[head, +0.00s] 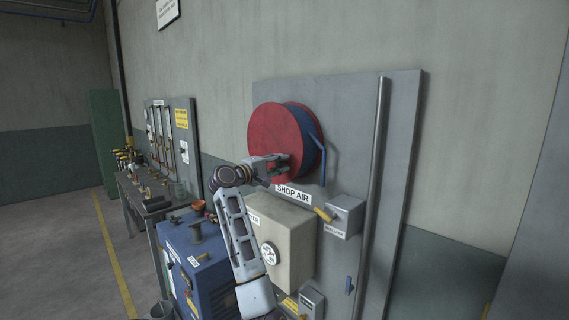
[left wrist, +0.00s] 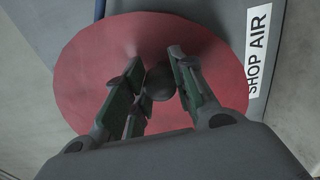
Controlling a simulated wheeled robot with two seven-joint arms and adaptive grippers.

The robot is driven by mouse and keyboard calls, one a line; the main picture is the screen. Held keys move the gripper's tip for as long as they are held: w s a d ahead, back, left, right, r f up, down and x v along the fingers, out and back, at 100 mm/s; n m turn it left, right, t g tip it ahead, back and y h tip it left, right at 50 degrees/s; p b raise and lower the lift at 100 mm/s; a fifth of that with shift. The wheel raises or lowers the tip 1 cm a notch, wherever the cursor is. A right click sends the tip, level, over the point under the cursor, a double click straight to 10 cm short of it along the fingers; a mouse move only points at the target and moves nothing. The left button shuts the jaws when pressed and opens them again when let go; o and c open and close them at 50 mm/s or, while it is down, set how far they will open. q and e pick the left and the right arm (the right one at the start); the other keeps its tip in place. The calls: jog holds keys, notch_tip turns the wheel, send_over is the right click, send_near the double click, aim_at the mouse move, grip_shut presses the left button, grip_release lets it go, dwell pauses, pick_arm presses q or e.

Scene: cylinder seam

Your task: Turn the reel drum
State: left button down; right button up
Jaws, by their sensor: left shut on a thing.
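The reel drum (head: 268,128) is a red disc with a blue hose wound behind it, mounted on a grey wall panel. Its red face (left wrist: 85,75) fills much of the left wrist view. My left gripper (head: 284,164) is at the lower part of the red face. In the left wrist view its fingers (left wrist: 160,75) sit either side of a dark round knob (left wrist: 160,80) on the face, shut on it. The fingers hide part of the knob. My right gripper is not in view.
A beige box (head: 288,240) with a gauge and a small grey box with a yellow handle (head: 325,215) sit below the reel. A vertical pipe (head: 376,180) runs to the right. A blue machine (head: 200,262) and a workbench (head: 140,195) stand left.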

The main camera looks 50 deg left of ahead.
aim_at(290, 153)
pick_arm(q)
jog(key=shift+w+d+r+n+p, duration=0.1)
jog(key=shift+d+r+n+p, duration=0.15)
jog(key=shift+r+n, duration=0.25)
jog(key=shift+s+d+r+n+p, duration=0.1)
jog(key=shift+r+n+p, duration=0.2)
jog(key=shift+r+n, duration=0.2)
jog(key=shift+w+d+r+n+p, duration=0.1)
jog(key=shift+d+r+n+p, duration=0.15)
jog(key=shift+r+n, duration=0.25)
jog(key=c, duration=1.1)
grip_release()
jog(key=shift+c, duration=0.2)
jog(key=shift+a+f, duration=0.1)
jog(key=s+d, duration=0.1)
jog(key=s, duration=1.1)
jog(key=shift+d+f, duration=0.25)
